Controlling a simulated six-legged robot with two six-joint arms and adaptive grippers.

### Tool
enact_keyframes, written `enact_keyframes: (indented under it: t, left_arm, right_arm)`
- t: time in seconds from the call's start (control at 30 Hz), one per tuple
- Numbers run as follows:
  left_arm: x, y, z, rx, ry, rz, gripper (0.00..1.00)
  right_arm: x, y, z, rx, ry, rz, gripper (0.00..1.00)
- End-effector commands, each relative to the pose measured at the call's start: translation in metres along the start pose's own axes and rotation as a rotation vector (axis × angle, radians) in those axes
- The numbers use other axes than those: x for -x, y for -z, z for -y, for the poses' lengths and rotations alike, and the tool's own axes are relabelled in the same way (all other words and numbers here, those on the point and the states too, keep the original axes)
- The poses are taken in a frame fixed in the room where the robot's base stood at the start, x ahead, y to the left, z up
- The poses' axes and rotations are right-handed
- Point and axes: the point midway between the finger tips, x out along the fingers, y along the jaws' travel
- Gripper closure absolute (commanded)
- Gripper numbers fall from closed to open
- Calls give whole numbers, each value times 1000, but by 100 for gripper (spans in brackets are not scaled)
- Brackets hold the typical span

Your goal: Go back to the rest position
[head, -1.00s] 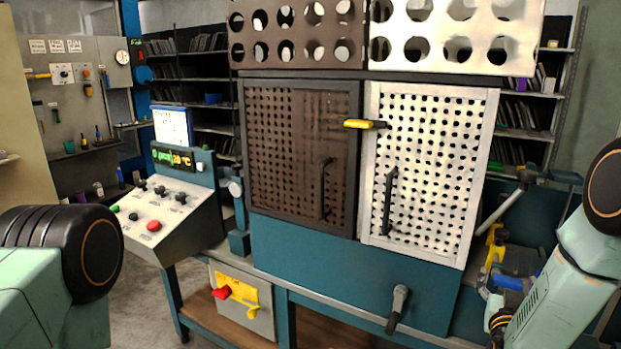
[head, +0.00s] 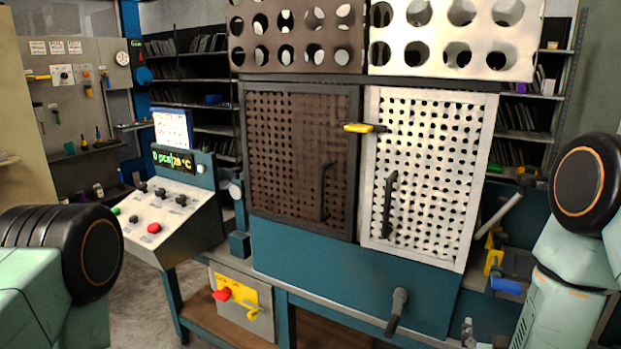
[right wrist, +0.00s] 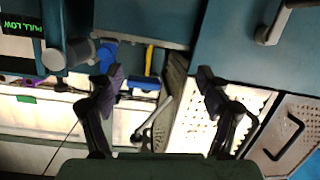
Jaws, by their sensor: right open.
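My right gripper (right wrist: 160,77) shows in the right wrist view with its two dark fingers spread wide and nothing between them. In the head view my right arm stands at the right edge, and its gripper end is low, mostly cut off by the bottom of the picture. The teal machine (head: 345,285) stands in front with a brown perforated door (head: 290,150) and a white perforated door (head: 425,165), both looking shut. A yellow-handled latch (head: 360,127) sits between them.
A control panel (head: 160,220) with buttons and a display stands left of the machine. A dark lever (head: 397,312) sticks out at the machine's lower front. Yellow and blue tools (head: 500,270) lie close to my right arm. Shelves (head: 530,110) stand behind.

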Motion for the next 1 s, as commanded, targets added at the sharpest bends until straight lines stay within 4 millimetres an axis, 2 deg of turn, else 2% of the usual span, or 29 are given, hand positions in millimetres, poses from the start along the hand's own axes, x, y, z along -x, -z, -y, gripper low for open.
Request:
enact_keyframes:
  t: [0.47, 1.0]
  left_arm:
    - [-4, 0, 0, 0, 0, 0, 100]
    - [-10, 0, 0, 0, 0, 0, 100]
  right_arm:
    - [32, -72, 27, -21, 133, 285, 23]
    - [85, -144, 44, -2, 239, 574, 23]
